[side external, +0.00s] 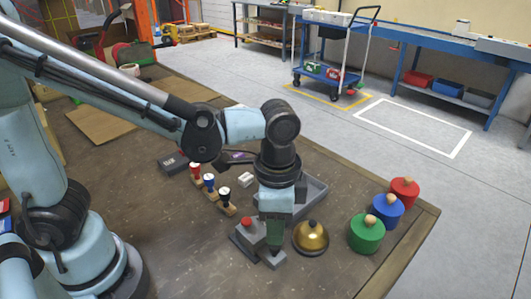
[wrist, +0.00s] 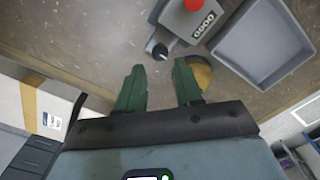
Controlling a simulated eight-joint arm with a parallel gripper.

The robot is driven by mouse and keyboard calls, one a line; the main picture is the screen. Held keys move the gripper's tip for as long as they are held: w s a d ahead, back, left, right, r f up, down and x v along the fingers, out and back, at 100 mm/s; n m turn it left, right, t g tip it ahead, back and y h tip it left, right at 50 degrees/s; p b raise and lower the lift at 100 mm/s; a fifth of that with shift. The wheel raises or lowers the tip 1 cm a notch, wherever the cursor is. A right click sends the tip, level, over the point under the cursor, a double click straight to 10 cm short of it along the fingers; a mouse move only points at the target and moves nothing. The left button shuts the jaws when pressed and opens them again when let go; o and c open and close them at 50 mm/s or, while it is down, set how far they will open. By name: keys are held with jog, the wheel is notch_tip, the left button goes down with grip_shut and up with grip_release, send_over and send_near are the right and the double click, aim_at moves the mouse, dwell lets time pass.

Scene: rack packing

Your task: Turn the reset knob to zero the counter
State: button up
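The counter is a grey box (wrist: 180,22) with a red button (wrist: 194,4) and a small digit display (wrist: 203,25) too small to read surely. Its reset knob (wrist: 160,51), dark with a pale mark, sticks out from the end nearest my gripper in the wrist view. My gripper (wrist: 158,72) is open, its two green fingers apart and empty, with the knob just beyond the gap between the tips. In the side view the counter (side external: 247,238) stands on the table, and my gripper (side external: 272,252) points down beside it, hiding part of it.
A brass bell (side external: 311,237) stands close right of my gripper; a finger partly covers it in the wrist view (wrist: 204,74). A grey tray (side external: 316,188) lies behind. Several handled stamps (side external: 209,184) stand left. Green (side external: 366,236), blue (side external: 388,211) and red (side external: 404,192) knobbed cylinders stand right.

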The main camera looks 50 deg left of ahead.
notch_tip(320, 180, up, 7)
dwell(0.4)
jog(key=shift+a, duration=0.1)
